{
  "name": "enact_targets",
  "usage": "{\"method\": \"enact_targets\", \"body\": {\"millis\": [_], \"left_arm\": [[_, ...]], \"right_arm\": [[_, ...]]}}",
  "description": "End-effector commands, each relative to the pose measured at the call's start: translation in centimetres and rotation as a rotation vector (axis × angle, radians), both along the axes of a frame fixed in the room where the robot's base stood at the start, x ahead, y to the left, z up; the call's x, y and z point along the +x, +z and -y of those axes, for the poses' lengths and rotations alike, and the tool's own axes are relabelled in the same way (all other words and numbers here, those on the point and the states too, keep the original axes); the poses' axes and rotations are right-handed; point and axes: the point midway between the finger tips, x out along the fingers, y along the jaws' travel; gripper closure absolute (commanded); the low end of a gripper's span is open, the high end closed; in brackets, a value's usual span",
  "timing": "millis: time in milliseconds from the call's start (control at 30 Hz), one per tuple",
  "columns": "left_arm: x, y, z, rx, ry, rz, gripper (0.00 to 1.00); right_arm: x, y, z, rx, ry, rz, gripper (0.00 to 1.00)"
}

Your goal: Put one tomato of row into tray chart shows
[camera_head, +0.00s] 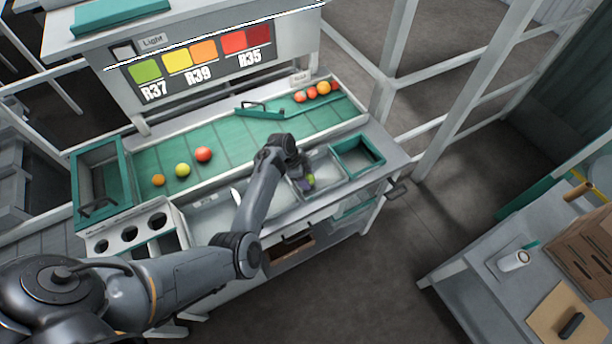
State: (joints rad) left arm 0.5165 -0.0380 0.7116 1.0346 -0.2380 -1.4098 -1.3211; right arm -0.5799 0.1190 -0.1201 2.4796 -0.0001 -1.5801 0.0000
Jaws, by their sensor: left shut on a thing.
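A row on the green belt (240,142) holds an orange tomato (158,180), a yellow-green tomato (183,170) and a red tomato (203,154). The chart (200,62) above pairs green with R37, yellow and orange with R39, and reds with R35. My left gripper (306,182) points down over the pale trays in front of the belt, shut on a small yellow-green thing that looks like a tomato, mostly hidden by the fingers. A pale tray (326,168) lies just right of it, another pale tray (210,217) to its left. Tray labels are too small to read. My right gripper is out of view.
Several red and orange tomatoes (312,92) lie at the belt's far right end. A green-rimmed bin (372,146) stands right of the trays, a larger green-framed box (124,170) at the left. A panel with round holes (130,234) is at front left.

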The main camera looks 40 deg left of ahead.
Motion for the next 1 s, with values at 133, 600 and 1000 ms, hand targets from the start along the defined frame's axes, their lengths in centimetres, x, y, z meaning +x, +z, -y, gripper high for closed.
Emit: {"method": "enact_targets", "body": {"millis": [133,600,1000], "left_arm": [[0.02,0.04,-0.01,0.000,0.000,0.000,0.61],[0.01,-0.04,0.00,0.000,0.000,0.000,0.61],[0.01,-0.60,-0.01,0.000,0.000,0.000,0.61]], "right_arm": [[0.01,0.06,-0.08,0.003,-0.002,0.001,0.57],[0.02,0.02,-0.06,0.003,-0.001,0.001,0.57],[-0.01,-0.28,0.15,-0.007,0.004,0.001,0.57]]}}
